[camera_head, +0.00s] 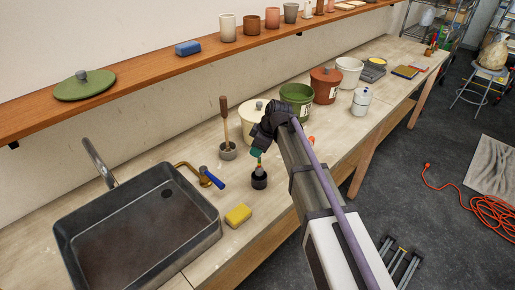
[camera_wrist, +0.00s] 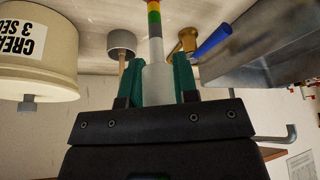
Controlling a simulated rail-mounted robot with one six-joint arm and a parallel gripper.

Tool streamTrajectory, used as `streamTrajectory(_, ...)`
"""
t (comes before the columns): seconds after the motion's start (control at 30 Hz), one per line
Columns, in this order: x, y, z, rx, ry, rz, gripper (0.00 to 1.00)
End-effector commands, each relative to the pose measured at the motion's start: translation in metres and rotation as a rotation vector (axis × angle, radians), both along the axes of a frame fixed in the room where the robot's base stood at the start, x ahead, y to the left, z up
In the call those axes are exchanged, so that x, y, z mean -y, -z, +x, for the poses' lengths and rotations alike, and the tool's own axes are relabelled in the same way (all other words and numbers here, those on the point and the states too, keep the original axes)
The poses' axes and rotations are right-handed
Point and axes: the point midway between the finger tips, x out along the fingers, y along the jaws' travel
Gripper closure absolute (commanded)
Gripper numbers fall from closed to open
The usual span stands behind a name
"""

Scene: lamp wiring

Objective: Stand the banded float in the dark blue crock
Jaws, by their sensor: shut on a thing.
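The banded float (camera_wrist: 154,17) is held between the green fingers of my gripper (camera_wrist: 158,76); its pale part is in the grip and its green, yellow, orange and red bands run out past the fingertips. In the head view my gripper (camera_head: 256,152) is low over the bench, with the float's coloured end (camera_head: 259,161) pointing down. A small, very dark crock (camera_head: 259,182) stands upright directly below it. The float's low end meets the crock's mouth in the picture; I cannot tell whether it is inside or just above. The crock does not show in the wrist view.
A grey cup with a wooden-handled tool (camera_head: 228,152) stands behind left. A brass tap with a blue handle (camera_head: 211,178), a sink (camera_head: 140,235) and a yellow sponge (camera_head: 238,215) lie left and in front. A cream tub (camera_head: 247,125) and green bucket (camera_head: 296,98) stand behind.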

Motion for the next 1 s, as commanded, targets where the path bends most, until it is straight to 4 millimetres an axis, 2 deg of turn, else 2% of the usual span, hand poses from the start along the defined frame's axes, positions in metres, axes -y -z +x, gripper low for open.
streamTrajectory(0.03, 0.0, 0.009, 0.0, 0.0, 0.0, 0.0, 1.0)
streamTrajectory(0.43, 0.0, 0.04, 0.0, 0.0, 0.0, 0.0, 1.0)
streamTrajectory(1.0, 0.0, 0.04, 0.0, 0.0, 0.0, 0.0, 1.0)
